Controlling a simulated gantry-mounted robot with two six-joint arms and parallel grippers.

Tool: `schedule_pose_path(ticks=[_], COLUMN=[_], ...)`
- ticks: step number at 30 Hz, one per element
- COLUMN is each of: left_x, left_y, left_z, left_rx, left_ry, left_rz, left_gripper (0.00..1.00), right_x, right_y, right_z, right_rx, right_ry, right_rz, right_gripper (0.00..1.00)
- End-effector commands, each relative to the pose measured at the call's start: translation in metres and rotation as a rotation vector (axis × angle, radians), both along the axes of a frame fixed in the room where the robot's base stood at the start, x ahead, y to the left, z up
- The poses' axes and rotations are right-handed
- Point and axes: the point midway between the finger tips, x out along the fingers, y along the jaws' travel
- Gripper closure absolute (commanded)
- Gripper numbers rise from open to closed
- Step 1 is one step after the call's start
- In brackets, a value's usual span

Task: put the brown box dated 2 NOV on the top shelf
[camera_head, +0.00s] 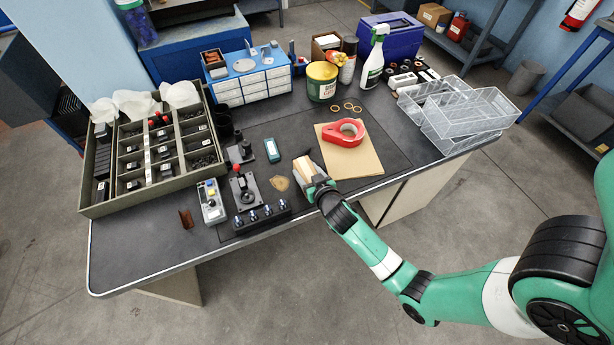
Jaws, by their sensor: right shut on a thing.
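My right gripper (314,183) is over the front part of the bench, its arm coming in from the lower right. It is shut on a small tan, box-like thing (303,166) that sticks out past the fingers. No date can be read on it, and I cannot tell whether it touches the bench top. A brown box (433,14) stands on a shelf (480,58) of the rack at the back right; no date is legible there either. My left gripper is not in view.
A red tape dispenser (343,132) lies on brown paper (362,165) right of the gripper. A divided tray (90,200) stands at the left, clear bins (468,115) at the right. A black jig (243,190) is left of the gripper. The bench's front left is mostly clear.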

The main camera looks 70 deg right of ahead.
Motion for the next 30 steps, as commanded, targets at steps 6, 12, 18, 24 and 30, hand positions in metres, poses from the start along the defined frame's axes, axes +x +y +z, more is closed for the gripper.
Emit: schedule_pose_path(ticks=[6,12,18,24,30], left_x=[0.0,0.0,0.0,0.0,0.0], left_y=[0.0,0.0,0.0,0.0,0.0], left_z=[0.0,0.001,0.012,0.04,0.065], left_rx=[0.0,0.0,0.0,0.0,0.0], left_ry=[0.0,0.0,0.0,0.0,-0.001], left_rz=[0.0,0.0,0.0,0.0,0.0], left_gripper=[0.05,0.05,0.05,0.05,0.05], right_x=[0.0,0.0,0.001,-0.017,-0.062], right_y=[0.0,0.0,0.0,0.01,0.037], right_z=[0.001,0.002,0.02,0.063,0.105], right_rx=[-0.002,-0.001,-0.002,-0.002,0.0], right_ry=[-0.002,-0.002,-0.005,-0.002,0.001], right_rz=[0.001,0.001,0.001,0.001,0.003], right_gripper=[1.0,1.0,1.0,1.0,1.0])
